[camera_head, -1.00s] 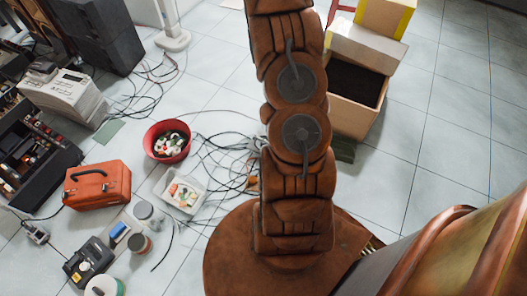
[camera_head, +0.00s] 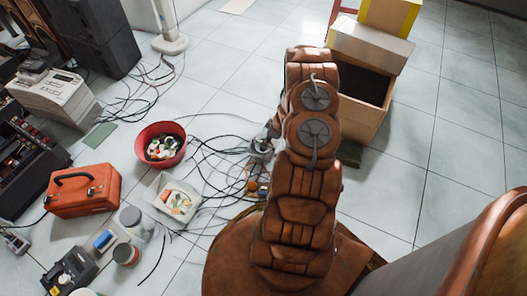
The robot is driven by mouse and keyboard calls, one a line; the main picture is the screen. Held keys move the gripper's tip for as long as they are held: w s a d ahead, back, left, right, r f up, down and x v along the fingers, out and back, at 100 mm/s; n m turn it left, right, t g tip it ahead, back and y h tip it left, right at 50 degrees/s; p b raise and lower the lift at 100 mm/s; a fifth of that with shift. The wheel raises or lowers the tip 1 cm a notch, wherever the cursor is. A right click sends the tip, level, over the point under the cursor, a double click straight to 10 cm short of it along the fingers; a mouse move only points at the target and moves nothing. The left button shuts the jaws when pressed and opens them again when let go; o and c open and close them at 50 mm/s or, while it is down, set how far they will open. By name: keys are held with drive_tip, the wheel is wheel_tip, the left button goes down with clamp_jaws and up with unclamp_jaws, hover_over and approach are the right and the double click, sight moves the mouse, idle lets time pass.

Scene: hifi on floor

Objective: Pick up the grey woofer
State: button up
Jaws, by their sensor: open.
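A tall dark grey speaker box (camera_head: 108,45), the thing that best fits the grey woofer, stands upright on the floor at the upper left. A darker cabinet is close on its left, and its top is cut off by the picture edge. My gripper (camera_head: 262,148) shows as a small grey shape at the left of my brown arm, partly hidden by it. It is open, over the tangle of black cables, and nothing is seen in it. It is well to the right of and nearer than the grey box, not touching it.
A red bowl (camera_head: 160,145), a white tray (camera_head: 172,198), an orange toolbox (camera_head: 84,190) and several cans lie at the left. Stacked white units (camera_head: 55,97) stand before the grey box. Cartons (camera_head: 362,112) stand behind my arm. Tiles at the right are clear.

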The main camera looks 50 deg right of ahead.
sight(263, 148)
drive_tip(key=shift+b+x, duration=1.4)
drive_tip(key=shift+x, duration=1.55)
drive_tip(key=shift+d+f, duration=0.15)
drive_tip(key=shift+f, duration=0.05)
clamp_jaws()
